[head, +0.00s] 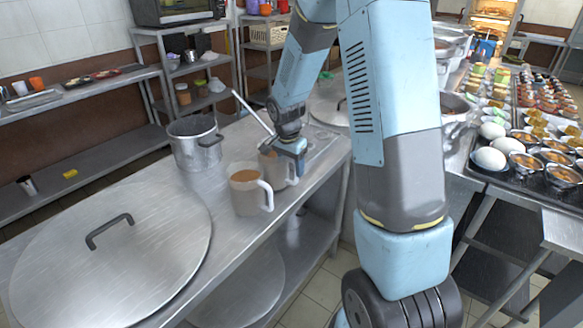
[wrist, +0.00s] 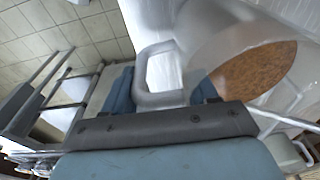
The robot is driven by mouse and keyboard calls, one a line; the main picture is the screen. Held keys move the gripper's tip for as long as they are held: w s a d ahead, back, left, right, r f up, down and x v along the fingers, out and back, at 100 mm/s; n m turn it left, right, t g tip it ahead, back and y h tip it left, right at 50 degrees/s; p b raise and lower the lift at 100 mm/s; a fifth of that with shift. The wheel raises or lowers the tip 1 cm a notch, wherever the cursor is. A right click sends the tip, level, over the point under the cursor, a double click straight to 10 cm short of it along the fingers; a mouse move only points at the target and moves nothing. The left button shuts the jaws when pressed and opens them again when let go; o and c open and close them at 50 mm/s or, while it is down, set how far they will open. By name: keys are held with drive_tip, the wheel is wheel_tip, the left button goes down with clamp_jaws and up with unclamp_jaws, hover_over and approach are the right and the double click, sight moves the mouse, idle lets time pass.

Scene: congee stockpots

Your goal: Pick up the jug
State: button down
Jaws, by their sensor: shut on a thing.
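Two translucent jugs with brown contents are at the counter in the head view. The rear jug (head: 272,169) is partly hidden by my gripper (head: 293,150), which comes down at its handle side. In the wrist view, the blue fingers of my gripper (wrist: 163,92) are on both sides of the pale looped handle of this jug (wrist: 154,99), shut on it. The jug looks upright at counter level; I cannot tell whether its base touches. The front jug (head: 245,190) stands close by, its white handle facing right.
A steel stockpot (head: 194,147) stands left of the jugs, close to them. A large round lid (head: 110,260) covers the front of the steel counter (head: 228,235). A long-handled utensil (head: 251,111) leans by the held jug. Trays of bowls (head: 540,165) fill the right side.

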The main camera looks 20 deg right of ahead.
drive_tip(key=shift+r, duration=1.45)
drive_tip(key=s+d+r, duration=0.1)
drive_tip(key=s+r, duration=0.6)
drive_tip(key=s, duration=0.5)
drive_tip(key=s+d+r, duration=0.2)
drive_tip(key=s+r, duration=0.5)
drive_tip(key=s, duration=0.5)
drive_tip(key=shift+s+d+r, duration=0.15)
drive_tip(key=shift+s+r, duration=0.05)
drive_tip(key=shift+r, duration=0.15)
idle(0.5)
